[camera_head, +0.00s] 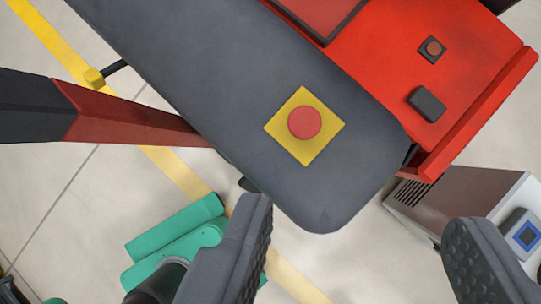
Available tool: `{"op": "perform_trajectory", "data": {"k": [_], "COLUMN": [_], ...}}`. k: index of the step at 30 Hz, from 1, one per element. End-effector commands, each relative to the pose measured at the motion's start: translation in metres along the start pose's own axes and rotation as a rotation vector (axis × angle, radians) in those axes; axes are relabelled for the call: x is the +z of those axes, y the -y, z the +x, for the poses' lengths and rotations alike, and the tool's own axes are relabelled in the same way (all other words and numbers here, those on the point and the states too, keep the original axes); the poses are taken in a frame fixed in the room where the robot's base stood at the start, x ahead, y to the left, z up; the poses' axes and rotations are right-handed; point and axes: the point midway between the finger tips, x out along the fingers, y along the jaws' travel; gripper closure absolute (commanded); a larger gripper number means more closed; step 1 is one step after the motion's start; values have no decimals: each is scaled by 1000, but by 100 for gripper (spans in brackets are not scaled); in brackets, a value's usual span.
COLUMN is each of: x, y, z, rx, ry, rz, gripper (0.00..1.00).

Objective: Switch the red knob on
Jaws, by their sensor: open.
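A round red knob (305,121) sits on a yellow square plate (310,153) on top of a dark grey rounded panel (230,75). My gripper (362,258) shows at the bottom of the view with its two dark, ridged fingers wide apart. It is open and nothing is between the fingers. The knob lies beyond the fingertips, above and left of the middle of the gap, and is not touched. The knob is fully visible.
A red housing (440,90) with a small red-brown button (433,48) and a dark switch (427,103) adjoins the panel. A grey box (460,200) stands at right. A dark and red beam (120,115) is at left.

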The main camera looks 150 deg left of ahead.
Motion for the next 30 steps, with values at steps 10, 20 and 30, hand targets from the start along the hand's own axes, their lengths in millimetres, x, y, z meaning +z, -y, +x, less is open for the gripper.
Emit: {"op": "perform_trajectory", "data": {"k": [10,20,30], "x": [21,27,34], "y": [11,17,23], "z": [61,107,167], "rx": [-112,-117,-115], "ry": [103,108,108], "rz": [-94,-96,-94], "gripper": [47,47,47]}}
